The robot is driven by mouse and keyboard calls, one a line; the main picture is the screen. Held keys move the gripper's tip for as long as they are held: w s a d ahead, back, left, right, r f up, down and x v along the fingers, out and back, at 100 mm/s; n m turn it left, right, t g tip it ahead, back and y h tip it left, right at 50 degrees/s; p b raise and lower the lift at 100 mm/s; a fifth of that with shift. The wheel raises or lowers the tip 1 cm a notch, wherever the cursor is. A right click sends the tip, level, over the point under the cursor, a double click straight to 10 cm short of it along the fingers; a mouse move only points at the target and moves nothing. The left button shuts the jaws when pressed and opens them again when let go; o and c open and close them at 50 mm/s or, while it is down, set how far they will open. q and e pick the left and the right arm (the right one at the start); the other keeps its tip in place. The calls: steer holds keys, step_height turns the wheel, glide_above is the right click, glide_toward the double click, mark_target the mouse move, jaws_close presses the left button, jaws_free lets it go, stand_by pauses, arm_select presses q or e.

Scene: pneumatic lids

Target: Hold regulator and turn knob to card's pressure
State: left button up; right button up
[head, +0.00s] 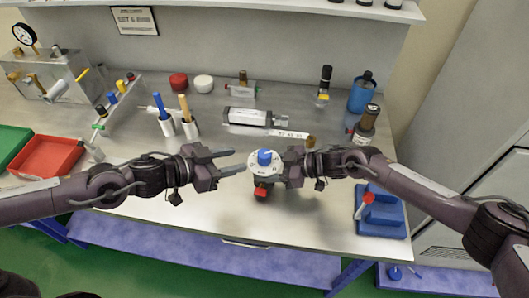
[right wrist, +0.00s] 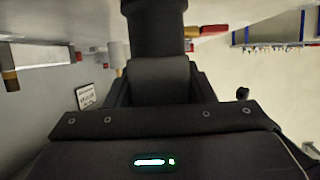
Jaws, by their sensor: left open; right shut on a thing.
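The regulator has a white round dial plate (head: 265,165) with a blue knob (head: 264,156) on top and a red part (head: 262,190) below. My right gripper (head: 284,165) is shut on its right side and holds it over the bench front. My left gripper (head: 239,161) is open and empty, fingers pointing right, just left of the dial plate. It appears apart from the knob. A framed card (head: 135,20) hangs on the back wall; its lettering is too small to read surely. In the right wrist view my own gripper body hides the regulator.
A silver cylinder (head: 247,117) and a white marked strip (head: 278,133) lie behind the regulator. A blue tray (head: 381,214) is at right, red (head: 48,157) and green (head: 10,143) trays at left. A blue bottle (head: 361,93) stands back right. Bare bench lies in front.

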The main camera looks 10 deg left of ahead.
mark_target(262, 154)
arm_select(q)
steer(key=x, duration=1)
steer(key=shift+w+d+f, duration=0.2)
steer(key=shift+f, duration=0.05)
steer(key=shift+c, duration=0.4)
steer(key=c, duration=0.6)
